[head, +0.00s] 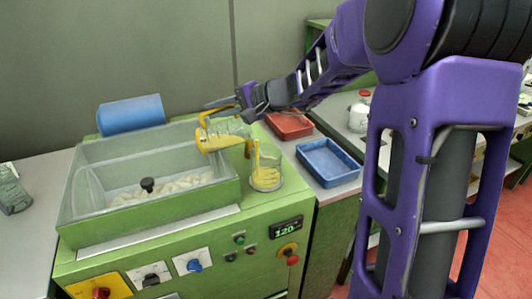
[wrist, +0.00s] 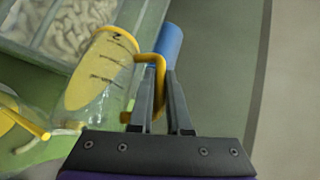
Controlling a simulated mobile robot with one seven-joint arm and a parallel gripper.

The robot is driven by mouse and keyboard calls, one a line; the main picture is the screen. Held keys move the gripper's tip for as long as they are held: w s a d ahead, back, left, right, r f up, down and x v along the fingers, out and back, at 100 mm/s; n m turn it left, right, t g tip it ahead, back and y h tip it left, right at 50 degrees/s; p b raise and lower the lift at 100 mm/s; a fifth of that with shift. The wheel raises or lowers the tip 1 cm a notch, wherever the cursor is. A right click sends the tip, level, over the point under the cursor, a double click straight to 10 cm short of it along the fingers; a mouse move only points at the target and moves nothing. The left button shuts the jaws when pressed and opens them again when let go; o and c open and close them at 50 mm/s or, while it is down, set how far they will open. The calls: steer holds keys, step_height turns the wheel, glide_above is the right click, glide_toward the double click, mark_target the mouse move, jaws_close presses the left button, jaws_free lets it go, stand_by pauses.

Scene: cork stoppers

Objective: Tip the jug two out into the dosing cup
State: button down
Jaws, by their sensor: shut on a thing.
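My gripper (head: 247,98) is shut on the yellow handle of jug two (head: 232,128). The jug is clear with yellow parts and hangs tilted above the green machine top. In the wrist view the jug (wrist: 112,84) shows a dark 2 and scale marks, and the fingers (wrist: 158,98) close around its handle. The dosing cup (head: 267,178) is clear with a yellow upright part and stands on the machine top, below and right of the jug. Part of it shows at the left edge of the wrist view (wrist: 14,128).
A clear-walled bin (head: 100,200) of pale pieces with a black knob fills the machine's left. A blue cylinder (head: 131,114) lies behind it. A blue tray (head: 328,162) and red tray (head: 289,125) sit at the right. A glass jar (head: 12,192) stands far left.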

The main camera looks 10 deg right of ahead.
steer(key=shift+d+f, duration=0.1)
steer(key=shift+f, duration=0.05)
steer(key=shift+s+d+f+m+t+y+b, duration=0.15)
steer(key=shift+d+y+b, duration=0.25)
steer(key=shift+d+b, duration=0.55)
steer(key=shift+s+d+m+t+y+b, duration=0.15)
steer(key=shift+d+y+b, duration=0.3)
steer(key=shift+b, duration=0.95)
steer(key=shift+d+r+t+y+b, duration=0.4)
steer(key=shift+d+y+b, duration=0.25)
steer(key=shift+b, duration=0.65)
